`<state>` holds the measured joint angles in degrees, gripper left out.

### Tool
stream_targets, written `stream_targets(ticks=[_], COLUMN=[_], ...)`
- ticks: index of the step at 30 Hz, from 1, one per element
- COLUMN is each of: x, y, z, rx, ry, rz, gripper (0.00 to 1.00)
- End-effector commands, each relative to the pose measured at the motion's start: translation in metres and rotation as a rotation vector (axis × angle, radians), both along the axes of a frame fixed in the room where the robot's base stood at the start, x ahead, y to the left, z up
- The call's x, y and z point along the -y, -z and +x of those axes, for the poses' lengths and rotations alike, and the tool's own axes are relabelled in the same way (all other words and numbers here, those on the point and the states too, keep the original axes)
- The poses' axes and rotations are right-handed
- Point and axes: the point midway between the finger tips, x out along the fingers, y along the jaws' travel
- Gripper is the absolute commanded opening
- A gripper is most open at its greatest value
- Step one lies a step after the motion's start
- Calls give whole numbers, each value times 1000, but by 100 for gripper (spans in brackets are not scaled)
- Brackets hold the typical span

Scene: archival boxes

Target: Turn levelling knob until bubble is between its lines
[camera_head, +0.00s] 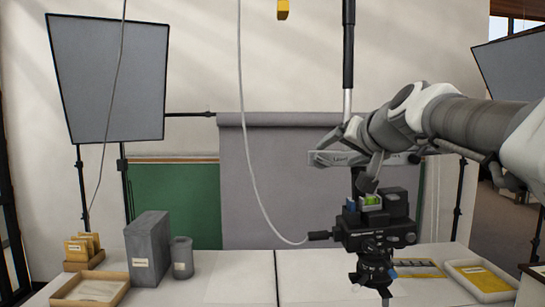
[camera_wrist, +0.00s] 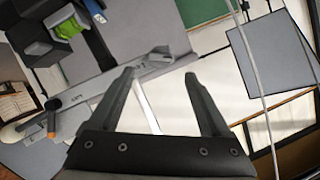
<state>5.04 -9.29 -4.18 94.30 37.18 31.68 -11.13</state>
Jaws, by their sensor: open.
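A bright green level vial (camera_head: 371,200) sits on top of the dark camera-like device (camera_head: 380,232), which stands upright on a small tripod. A blue knob (camera_head: 351,206) is just left of the vial. In the wrist view the vial (camera_wrist: 68,28) is at the upper left, and a blue part (camera_wrist: 93,8) shows near it. The bubble and its lines are too small to make out. My gripper (camera_wrist: 160,74) is open, with nothing between its fingers. It is above the device, apart from the knob; its fingertips are hard to separate from the background in the head view.
A labelled grey bar (camera_wrist: 92,98) crosses behind my fingers in the wrist view. A pale cable (camera_head: 252,150) hangs down to the device's left side. Grey boxes (camera_head: 147,250) and a wooden tray (camera_head: 57,299) stand at the left. The table's middle is largely clear.

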Motion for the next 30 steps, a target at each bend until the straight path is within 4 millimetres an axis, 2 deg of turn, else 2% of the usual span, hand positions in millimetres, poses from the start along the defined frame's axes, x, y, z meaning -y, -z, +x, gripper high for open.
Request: stream_targets(ticks=[3, 10, 15, 24, 26, 30], x=[-5, -10, -13, -13, -13, -13], y=[8, 20, 24, 25, 25, 25], z=[24, 55, 66, 67, 67, 67], rx=[-4, -2, -1, 0, 0, 0], ry=[-2, 0, 0, 0, 0, 0], rz=[0, -1, 0, 0, 0, 0], gripper=[81, 81, 81, 81, 74, 49])
